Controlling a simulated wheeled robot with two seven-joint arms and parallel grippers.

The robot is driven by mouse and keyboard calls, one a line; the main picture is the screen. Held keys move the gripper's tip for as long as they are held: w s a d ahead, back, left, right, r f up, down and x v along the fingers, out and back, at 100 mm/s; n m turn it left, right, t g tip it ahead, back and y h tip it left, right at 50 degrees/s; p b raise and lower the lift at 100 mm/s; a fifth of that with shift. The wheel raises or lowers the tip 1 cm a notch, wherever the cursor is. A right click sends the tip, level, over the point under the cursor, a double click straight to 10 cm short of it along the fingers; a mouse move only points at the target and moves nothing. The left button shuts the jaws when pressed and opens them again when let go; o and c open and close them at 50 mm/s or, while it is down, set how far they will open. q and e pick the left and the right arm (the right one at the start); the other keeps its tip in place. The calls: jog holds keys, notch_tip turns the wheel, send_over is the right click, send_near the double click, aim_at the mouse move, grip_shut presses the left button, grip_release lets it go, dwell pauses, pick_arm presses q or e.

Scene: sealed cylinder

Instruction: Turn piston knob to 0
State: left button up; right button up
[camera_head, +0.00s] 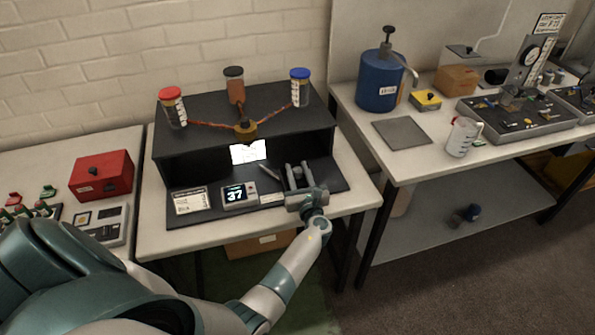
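A black apparatus (315,122) stands on the middle table. Its display (239,194) reads 37. Above the display is a small bright white screen (248,151). A brass-coloured hub (245,128) on top joins orange-brown tubes from a red-capped jar (172,107), an orange jar with a dark cap (235,85) and a blue-capped jar (300,87). My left gripper (297,168) is over the right part of the apparatus base, fingers apart and pointing toward the back. I cannot clearly make out the piston knob; the area between the fingers is small and dark. My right gripper is not in view.
A label card (192,201) lies left of the display. On the left table are a red box (102,175) and a grey device (102,222). The right table holds a blue pump canister (380,80), a grey plate (401,132) and a clear jug (461,137).

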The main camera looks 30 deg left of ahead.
pick_arm(q)
jog(key=shift+o, duration=0.9)
jog(key=shift+d, duration=0.1)
jog(key=shift+s+d, duration=0.35)
jog(key=shift+s, duration=0.05)
jog(key=p+v, duration=0.3)
jog(key=v, duration=1.3)
jog(key=shift+s, duration=0.1)
